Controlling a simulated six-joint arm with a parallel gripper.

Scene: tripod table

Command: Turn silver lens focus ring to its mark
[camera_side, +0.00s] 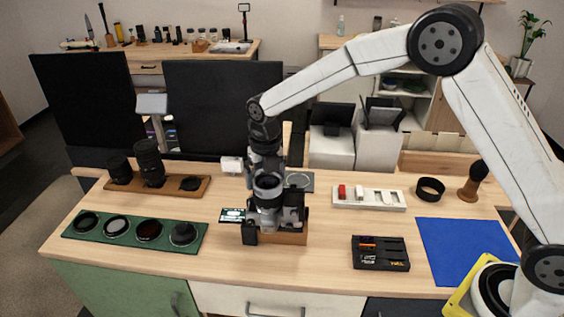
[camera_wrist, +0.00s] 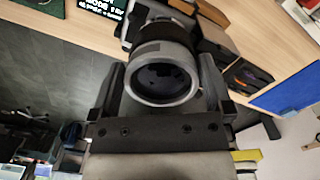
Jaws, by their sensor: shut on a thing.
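In the wrist view the silver ring (camera_wrist: 161,98) sits between the two dark fingers of my gripper (camera_wrist: 160,90), one on each side. The dark camera body (camera_wrist: 140,22) shows behind it. The focus mark is too small to make out.
A green tray (camera_side: 135,245) with several round filters lies at the left, with a wooden lens board (camera_side: 210,184) behind it. A black box (camera_side: 380,253), a blue mat (camera_side: 460,250), a white holder (camera_side: 368,198) and a black ring (camera_side: 430,189) are at the right.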

